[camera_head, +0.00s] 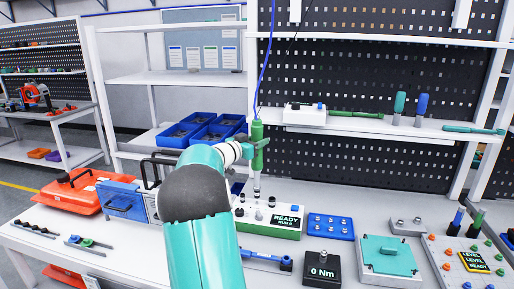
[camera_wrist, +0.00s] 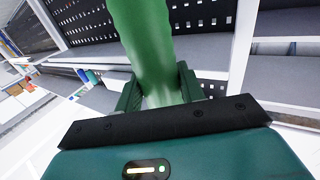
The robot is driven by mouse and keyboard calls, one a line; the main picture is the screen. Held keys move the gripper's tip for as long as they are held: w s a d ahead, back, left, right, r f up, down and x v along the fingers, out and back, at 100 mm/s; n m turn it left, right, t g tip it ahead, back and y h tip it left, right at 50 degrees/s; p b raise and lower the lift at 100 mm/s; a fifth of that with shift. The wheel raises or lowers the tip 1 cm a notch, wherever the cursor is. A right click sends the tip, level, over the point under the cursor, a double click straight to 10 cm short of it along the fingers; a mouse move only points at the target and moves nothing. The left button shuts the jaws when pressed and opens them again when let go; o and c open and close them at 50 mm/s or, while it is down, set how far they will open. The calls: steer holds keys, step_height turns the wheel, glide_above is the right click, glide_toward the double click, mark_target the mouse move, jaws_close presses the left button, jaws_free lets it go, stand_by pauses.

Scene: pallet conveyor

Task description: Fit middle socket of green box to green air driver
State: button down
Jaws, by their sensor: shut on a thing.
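The green air driver (camera_head: 257,134) hangs upright on a blue hose. My gripper (camera_head: 250,150) is shut on its body; the wrist view shows the green body (camera_wrist: 158,45) between both fingers (camera_wrist: 160,92). The driver's metal tip points down, just above the back of the green box (camera_head: 285,233), which has a pale top and a display reading READY. Dark sockets (camera_head: 258,215) stand on the box top. The tip lines up near the middle of the socket area; I cannot tell whether it touches a socket. My arm hides the box's left end.
A blue tray of bolts (camera_head: 331,227) and a black 0 Nm block (camera_head: 321,268) lie right of the box. A teal plate (camera_head: 388,256) is farther right. A shelf (camera_head: 390,128) with tools runs behind. Orange (camera_head: 82,188) and blue cases stand left.

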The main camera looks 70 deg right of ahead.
mark_target(257, 119)
steer(key=shift+r, duration=5.45)
steer(key=shift+w, duration=0.1)
